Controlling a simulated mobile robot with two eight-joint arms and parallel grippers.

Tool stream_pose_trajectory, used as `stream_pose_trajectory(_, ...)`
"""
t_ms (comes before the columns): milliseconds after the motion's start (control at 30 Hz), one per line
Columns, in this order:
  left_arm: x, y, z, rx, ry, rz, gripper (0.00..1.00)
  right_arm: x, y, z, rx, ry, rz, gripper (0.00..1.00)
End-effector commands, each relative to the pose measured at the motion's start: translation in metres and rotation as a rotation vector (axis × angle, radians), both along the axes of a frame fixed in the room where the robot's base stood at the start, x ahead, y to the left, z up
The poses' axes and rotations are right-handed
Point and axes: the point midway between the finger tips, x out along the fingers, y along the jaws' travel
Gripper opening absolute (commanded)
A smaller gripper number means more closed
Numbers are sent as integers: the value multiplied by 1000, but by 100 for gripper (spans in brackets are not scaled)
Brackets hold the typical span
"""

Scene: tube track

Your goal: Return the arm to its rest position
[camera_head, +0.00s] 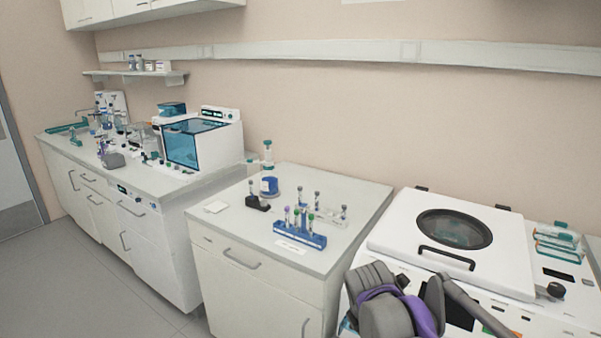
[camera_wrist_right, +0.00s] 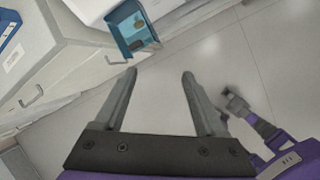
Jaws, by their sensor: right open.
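My right arm (camera_head: 387,307), grey with a purple band, is folded at the bottom right of the head view, in front of the white lidded machine. Its fingers cannot be made out there. In the right wrist view my right gripper (camera_wrist_right: 159,73) is open, with nothing between its fingers. The fingers are over the bare grey floor, beside the cabinet front. Grey and purple parts of my own body show at the right of that view. My left gripper cannot be made out in either view.
A blue tube rack (camera_head: 300,236) with several capped tubes stands on the middle cabinet. The white machine (camera_head: 452,238) with a round window is at the right. In the wrist view a teal box (camera_wrist_right: 133,30) is beyond the fingers. Open floor (camera_wrist_right: 235,55) lies right of it.

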Motion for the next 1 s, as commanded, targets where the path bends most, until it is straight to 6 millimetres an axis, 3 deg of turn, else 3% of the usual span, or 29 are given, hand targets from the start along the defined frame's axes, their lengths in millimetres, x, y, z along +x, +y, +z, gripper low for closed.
stream_pose_trajectory(33,2,0,9,0,-3,0,50,-24,-6,6,68,-32,-140,72)
stream_pose_trajectory(233,6,0,28,0,-11,0,50,-106,-17,1,367,-139,-728,72)
stream_pose_trajectory(400,9,0,43,0,-18,0,50,-171,-21,-17,618,-201,-1214,72)
stream_pose_trajectory(500,12,0,51,0,-22,0,50,-200,-21,-30,741,-222,-1451,72)
stream_pose_trajectory(700,14,0,58,0,-26,0,50,-230,-20,-48,880,-235,-1724,72)
stream_pose_trajectory(1000,14,0,58,0,-26,0,50,-234,-20,-52,901,-235,-1767,72)
